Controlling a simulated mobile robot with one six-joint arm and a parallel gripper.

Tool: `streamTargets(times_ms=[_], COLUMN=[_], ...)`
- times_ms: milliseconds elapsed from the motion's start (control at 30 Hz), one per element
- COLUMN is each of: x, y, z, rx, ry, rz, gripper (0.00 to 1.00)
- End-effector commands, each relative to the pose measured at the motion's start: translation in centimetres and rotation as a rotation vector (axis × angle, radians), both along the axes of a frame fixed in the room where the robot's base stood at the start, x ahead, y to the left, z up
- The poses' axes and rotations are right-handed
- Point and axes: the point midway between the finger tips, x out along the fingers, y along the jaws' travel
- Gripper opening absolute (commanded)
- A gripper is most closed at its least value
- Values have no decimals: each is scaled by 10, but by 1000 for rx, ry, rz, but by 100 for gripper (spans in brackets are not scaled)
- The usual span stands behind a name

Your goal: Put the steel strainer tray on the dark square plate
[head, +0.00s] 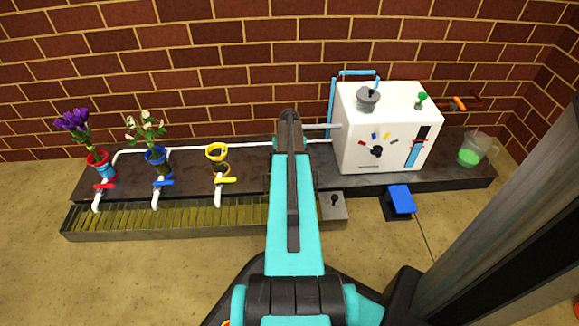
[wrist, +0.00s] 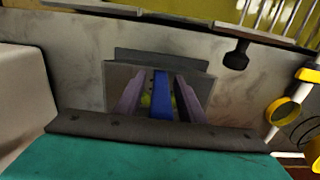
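The steel strainer tray (wrist: 117,80) is most likely the grey square piece in the middle of the wrist view. A blue bar (wrist: 161,95) stands up over it, perhaps its handle. The dark square plate (wrist: 160,59) shows as a darker strip just past the tray's far edge; the tray hides the rest. Whether the tray rests on the plate or is above it, I cannot tell. My gripper (wrist: 160,88) is over the tray, its purplish fingers on either side of the blue bar with a gap showing on each side. In the head view my arm hides gripper, tray and plate.
A white machine (head: 385,125) stands right of my arm. A yellow cup (head: 217,155), yellow tap (head: 225,180) and two flower pots are to the left. A slatted trough (head: 160,222) runs along the front. A blue pedal (head: 401,199) is front right.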

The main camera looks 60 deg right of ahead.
Motion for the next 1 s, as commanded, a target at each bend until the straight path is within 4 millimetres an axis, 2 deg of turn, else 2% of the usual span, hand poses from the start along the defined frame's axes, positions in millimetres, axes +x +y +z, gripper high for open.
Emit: streamTargets(times_ms=[267, 700, 833, 1000], x=[0, 0, 0, 0], y=[0, 0, 0, 0], z=[33, 100, 112, 119], rx=[-1, -1, -1, 0], ry=[-1, -1, -1, 0], rz=[0, 0, 0, 0], gripper=[36, 36, 36, 36])
